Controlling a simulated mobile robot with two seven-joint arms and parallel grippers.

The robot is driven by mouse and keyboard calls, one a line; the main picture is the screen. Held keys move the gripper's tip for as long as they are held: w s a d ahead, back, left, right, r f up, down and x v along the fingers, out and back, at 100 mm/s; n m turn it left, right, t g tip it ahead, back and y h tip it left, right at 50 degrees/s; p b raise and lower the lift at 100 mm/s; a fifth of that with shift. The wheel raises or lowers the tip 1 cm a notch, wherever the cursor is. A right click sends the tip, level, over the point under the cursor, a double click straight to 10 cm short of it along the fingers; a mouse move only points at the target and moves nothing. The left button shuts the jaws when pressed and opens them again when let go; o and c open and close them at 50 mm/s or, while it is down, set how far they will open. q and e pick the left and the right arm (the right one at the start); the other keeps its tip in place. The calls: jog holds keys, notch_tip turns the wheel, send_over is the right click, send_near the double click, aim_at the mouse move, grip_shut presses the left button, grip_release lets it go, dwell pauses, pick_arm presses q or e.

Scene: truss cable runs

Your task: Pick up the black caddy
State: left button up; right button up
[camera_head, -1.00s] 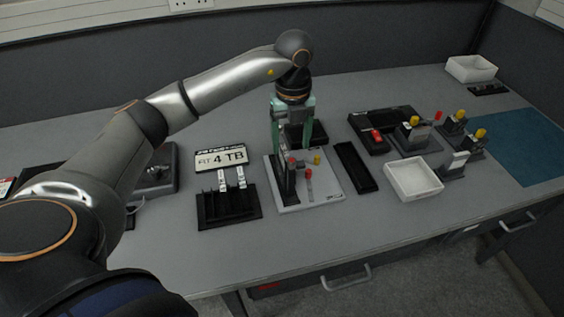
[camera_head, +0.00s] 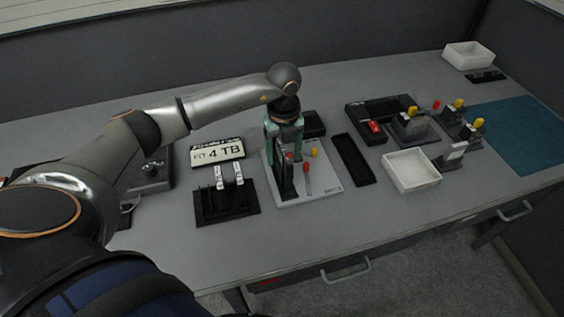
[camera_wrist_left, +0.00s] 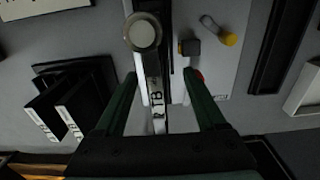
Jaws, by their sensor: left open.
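A black caddy (camera_head: 286,181) stands upright on the left side of a light grey plate (camera_head: 325,187). My right gripper is not in view.
Red and yellow-tipped pieces (camera_head: 315,153) are on the plate. A black tray (camera_head: 353,160) and white bin (camera_head: 411,172) stand to the right. The front table strip is clear.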

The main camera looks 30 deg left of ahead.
pick_arm(q)
jog(key=shift+a+f, duration=0.15)
jog(key=shift+f, duration=1.75)
jog(key=shift+r, duration=0.1)
grip_shut()
